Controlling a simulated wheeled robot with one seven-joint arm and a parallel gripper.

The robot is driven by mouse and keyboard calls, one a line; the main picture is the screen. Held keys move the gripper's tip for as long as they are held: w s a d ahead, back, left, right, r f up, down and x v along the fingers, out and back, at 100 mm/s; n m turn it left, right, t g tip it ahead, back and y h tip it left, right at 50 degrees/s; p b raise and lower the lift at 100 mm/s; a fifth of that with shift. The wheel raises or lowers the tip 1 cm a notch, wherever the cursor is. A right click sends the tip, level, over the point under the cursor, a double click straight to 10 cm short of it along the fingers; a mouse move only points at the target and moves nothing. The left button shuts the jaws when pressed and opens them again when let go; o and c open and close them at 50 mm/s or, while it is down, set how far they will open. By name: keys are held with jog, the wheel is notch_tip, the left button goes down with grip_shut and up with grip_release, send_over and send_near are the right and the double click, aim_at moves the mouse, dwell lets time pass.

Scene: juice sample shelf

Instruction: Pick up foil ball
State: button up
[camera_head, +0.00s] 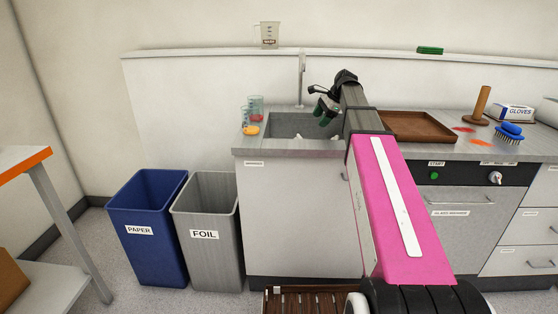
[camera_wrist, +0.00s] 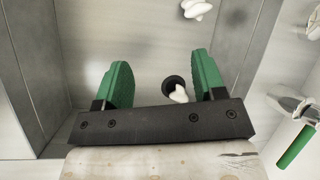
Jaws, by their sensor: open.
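Small whitish crumpled pieces lie in the sink (camera_head: 285,121); I cannot tell for certain which is the foil ball. In the wrist view one crumpled piece (camera_wrist: 179,94) lies beside the dark round drain (camera_wrist: 171,83), between my fingers in the picture and nearer the right one. Another pale piece (camera_wrist: 196,8) lies farther off at the top edge. In the head view a whitish piece (camera_head: 298,136) shows at the sink's front. My gripper (camera_head: 322,113) hangs over the sink with its green fingers apart. In the wrist view my gripper (camera_wrist: 160,72) is open and holds nothing.
A tap (camera_head: 301,80) rises behind the sink. Beakers (camera_head: 256,105) and a yellow item (camera_head: 250,130) stand left of it, a brown tray (camera_head: 415,127) to the right. A blue PAPER bin (camera_head: 145,250) and a grey FOIL bin (camera_head: 205,255) stand on the floor left of the counter.

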jog(key=s+a+f+g, duration=0.1)
jog(key=s+a+f, duration=0.1)
jog(key=a, duration=0.3)
jog(key=s+a+f+g, duration=0.1)
jog(key=s+a+f, duration=0.2)
jog(key=s+a, duration=0.1)
jog(key=s+a+f+g+h, duration=0.1)
jog(key=s+a+f, duration=0.1)
jog(key=a, duration=0.3)
jog(key=shift+s+a+f+n, duration=0.2)
jog(key=shift+s+a+n, duration=0.15)
jog(key=shift+s, duration=0.1)
jog(key=shift+d+x, duration=0.2)
jog(key=shift+x, duration=2.65)
jog(key=shift+s, duration=0.1)
jog(key=c, duration=0.7)
